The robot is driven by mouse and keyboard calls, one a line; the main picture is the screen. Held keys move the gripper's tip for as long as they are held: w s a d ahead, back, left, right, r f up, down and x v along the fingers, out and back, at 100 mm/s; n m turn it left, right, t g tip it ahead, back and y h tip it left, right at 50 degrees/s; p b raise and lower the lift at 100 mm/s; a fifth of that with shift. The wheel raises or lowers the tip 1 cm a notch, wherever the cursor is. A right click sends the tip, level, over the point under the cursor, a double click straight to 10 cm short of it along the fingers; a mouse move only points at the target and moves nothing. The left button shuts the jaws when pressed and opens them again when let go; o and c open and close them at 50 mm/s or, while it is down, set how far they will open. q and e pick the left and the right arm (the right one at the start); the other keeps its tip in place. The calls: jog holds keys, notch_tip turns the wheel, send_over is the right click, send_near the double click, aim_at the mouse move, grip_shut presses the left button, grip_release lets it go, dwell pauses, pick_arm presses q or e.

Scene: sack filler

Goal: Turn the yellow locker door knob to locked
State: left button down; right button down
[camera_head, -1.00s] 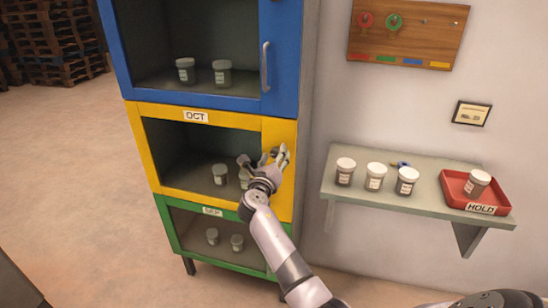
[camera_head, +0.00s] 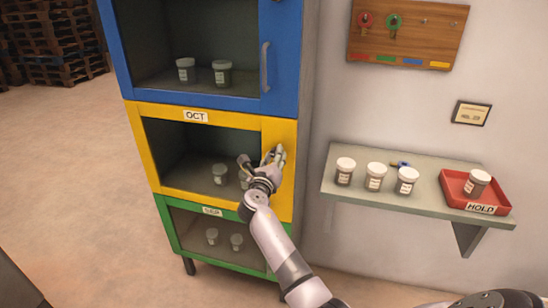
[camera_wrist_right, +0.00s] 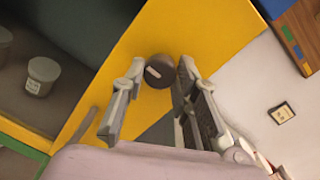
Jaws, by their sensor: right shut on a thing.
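The yellow locker door (camera_head: 228,118) is closed, with an OCT label on its frame and a dark window. It also shows in the right wrist view (camera_wrist_right: 195,35). My right gripper (camera_head: 262,160) is at the right side of this door. In the right wrist view, my right gripper (camera_wrist_right: 162,74) has its fingers on either side of a dark round knob (camera_wrist_right: 157,70) and is shut on it. The knob carries a pale slanted mark. In the head view the knob is hidden by the gripper. My left gripper is out of view.
A blue locker (camera_head: 285,60) is above and a green one (camera_head: 172,235) below. A grey shelf (camera_head: 345,190) to the right holds white-lidded jars and a red HOLD tray (camera_head: 452,190). A wooden board (camera_head: 405,35) with red and green tags hangs above.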

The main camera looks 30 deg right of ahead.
jog(key=shift+w+a+f+m+h+b, duration=0.1)
jog(key=shift+m+h+b, duration=0.15)
jog(key=shift+m+b, duration=3.4)
jog(key=shift+f+m+h+b, duration=0.2)
jog(key=shift+m+b, duration=1.4)
jog(key=shift+m, duration=3.95)
jog(key=shift+r, duration=0.2)
jog(key=c, duration=1.2)
grip_release()
jog(key=shift+c, duration=0.2)
